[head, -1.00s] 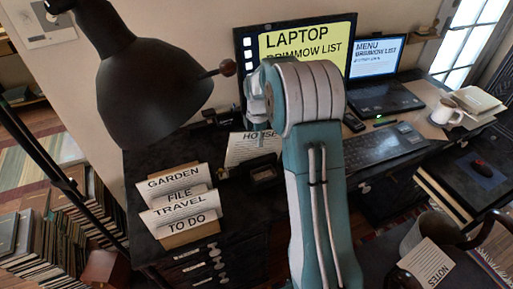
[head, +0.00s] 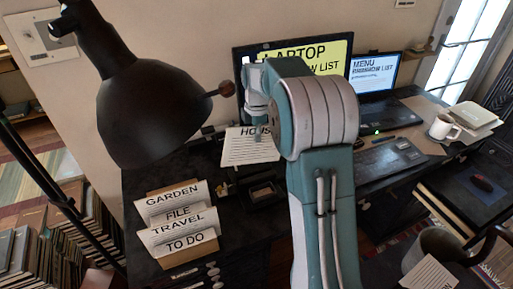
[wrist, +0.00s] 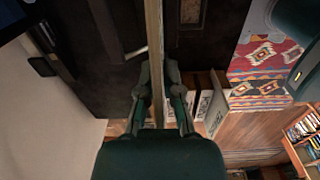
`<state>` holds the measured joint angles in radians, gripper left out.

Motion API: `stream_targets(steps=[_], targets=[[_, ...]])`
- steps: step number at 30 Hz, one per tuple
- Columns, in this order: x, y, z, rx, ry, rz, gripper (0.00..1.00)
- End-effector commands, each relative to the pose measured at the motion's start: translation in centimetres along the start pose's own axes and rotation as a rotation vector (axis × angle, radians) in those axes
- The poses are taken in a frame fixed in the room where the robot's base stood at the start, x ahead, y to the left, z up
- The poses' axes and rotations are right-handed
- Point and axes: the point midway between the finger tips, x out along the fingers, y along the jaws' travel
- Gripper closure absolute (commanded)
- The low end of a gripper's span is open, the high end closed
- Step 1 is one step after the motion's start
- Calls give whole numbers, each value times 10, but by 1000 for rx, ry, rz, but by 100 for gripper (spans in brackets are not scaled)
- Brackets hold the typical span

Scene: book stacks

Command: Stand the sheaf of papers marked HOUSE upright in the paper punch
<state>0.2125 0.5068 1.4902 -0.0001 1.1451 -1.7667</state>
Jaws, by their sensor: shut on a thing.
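The sheaf marked HOUSE (head: 250,150) is a white printed sheet stack, held upright above the back of the dark desk, in front of the wall. In the wrist view the sheaf (wrist: 154,35) shows edge-on as a thin pale strip between the fingers. My gripper (wrist: 158,88) is shut on it; in the head view my gripper (head: 258,128) is at the sheaf's upper right, partly hidden by my arm. A dark boxy thing, apparently the paper punch (head: 263,193), sits on the desk below and slightly right of the sheaf, apart from it.
A tan file holder (head: 165,262) with GARDEN, FILE, TRAVEL and TO DO sheaves stands front left. A black lamp (head: 150,110) hangs over the left side. The monitor (head: 335,68) is behind my arm; a laptop (head: 385,110), keyboard (head: 390,160) and mug (head: 443,128) are right.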

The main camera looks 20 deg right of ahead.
Motion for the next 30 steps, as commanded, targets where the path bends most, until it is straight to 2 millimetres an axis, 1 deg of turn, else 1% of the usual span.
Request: stream_targets(steps=[1, 3, 7, 21, 27, 30], targets=[[-7, 1, 0, 0, -1, 3, 100], [-13, 0, 0, 0, -1, 1, 100], [-13, 0, -2, 0, -17, -2, 100], [26, -2, -9, -8, -169, 3, 100], [38, -2, -11, -10, -219, 8, 100], [40, -1, -12, -9, -229, 11, 100]])
